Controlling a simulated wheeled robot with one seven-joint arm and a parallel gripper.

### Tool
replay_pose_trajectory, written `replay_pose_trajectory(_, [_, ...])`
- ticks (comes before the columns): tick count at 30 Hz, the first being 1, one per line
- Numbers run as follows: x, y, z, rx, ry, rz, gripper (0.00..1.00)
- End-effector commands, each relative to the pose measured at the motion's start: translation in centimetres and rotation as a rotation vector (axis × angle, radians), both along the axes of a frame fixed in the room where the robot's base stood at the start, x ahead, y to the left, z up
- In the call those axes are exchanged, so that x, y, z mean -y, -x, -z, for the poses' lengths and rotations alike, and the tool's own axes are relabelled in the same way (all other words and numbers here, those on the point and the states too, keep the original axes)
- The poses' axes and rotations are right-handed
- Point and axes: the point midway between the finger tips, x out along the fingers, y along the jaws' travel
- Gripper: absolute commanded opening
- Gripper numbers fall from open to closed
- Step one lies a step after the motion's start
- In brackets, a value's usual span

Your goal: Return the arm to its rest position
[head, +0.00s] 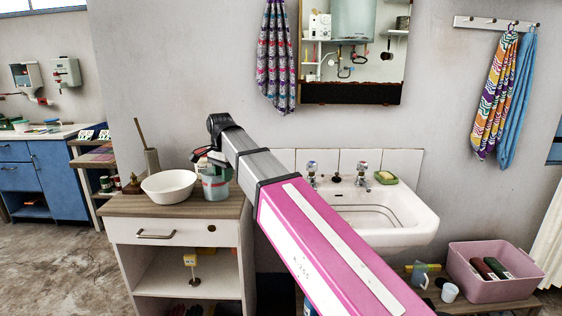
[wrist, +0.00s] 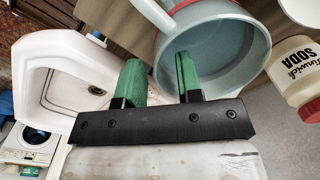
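My arm reaches from the lower right of the head view to the wooden-topped cabinet (head: 125,208), left of the washbasin. A pale blue-grey mug or pot with a red band (wrist: 235,55) is right at the fingers in the wrist view. The right finger overlaps its near side; I cannot tell whether they touch. The same pot (head: 216,187) stands on the cabinet top in the head view, partly hidden by my wrist.
A white bowl (head: 168,186) stands left of the pot. A soda jar (wrist: 298,70) shows in the wrist view. The washbasin (head: 412,222) with taps and a green soap lies behind my arm. A pink tub (head: 490,290) stands lower right; a mirror (head: 352,95) hangs above the basin.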

Motion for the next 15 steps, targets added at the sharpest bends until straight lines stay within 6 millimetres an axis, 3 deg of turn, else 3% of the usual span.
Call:
replay_pose_trajectory(8, [0.0,0.1,3.6,-0.001,0.001,0.000,0.33])
replay_pose_trajectory(15, [-0.1,-0.2,-0.2,0.002,-0.001,0.000,0.33])
